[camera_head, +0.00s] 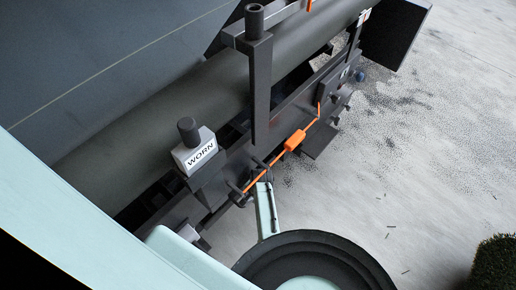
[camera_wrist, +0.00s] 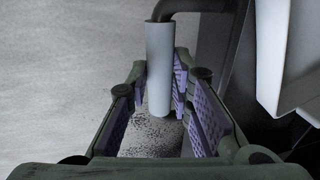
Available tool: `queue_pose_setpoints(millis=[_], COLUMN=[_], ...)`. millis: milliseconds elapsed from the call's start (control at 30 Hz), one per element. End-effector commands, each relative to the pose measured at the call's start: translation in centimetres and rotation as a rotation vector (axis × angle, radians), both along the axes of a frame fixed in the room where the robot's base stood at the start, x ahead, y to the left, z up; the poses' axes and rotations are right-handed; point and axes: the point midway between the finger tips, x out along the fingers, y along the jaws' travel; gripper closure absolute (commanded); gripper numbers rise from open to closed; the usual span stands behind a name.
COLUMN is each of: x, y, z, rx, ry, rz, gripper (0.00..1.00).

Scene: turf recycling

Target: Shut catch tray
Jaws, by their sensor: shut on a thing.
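In the wrist view my gripper (camera_wrist: 161,98) has its purple-padded fingers on both sides of a light grey cylindrical handle (camera_wrist: 158,60), shut on it. The handle hangs from a dark bent bar (camera_wrist: 185,7) at its top. In the head view, a pale teal link of my arm reaches the machine's lower side, but the fingers and the handle are hard to make out there. I cannot clearly pick out the catch tray or tell how far open it is.
Dark crumbs lie on the pale floor (camera_head: 420,170), which is largely open at right. A green bush (camera_head: 495,262) stands lower right.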

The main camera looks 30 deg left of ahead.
Motion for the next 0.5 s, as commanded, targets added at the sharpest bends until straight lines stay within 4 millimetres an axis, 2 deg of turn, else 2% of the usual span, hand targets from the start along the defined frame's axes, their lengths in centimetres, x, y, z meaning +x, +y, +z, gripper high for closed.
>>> queue_pose_setpoints(millis=[100,133,400,500], x=[-0.07,-0.07,-0.05,-0.04], y=[-0.15,-0.16,-0.21,-0.21], z=[-0.01,-0.01,-0.01,0.00], rx=[-0.002,-0.002,-0.002,-0.002], ry=[0.001,0.001,0.001,0.000], rz=[0.000,0.000,0.000,0.000], gripper=[1.00,0.78,0.60,0.60])
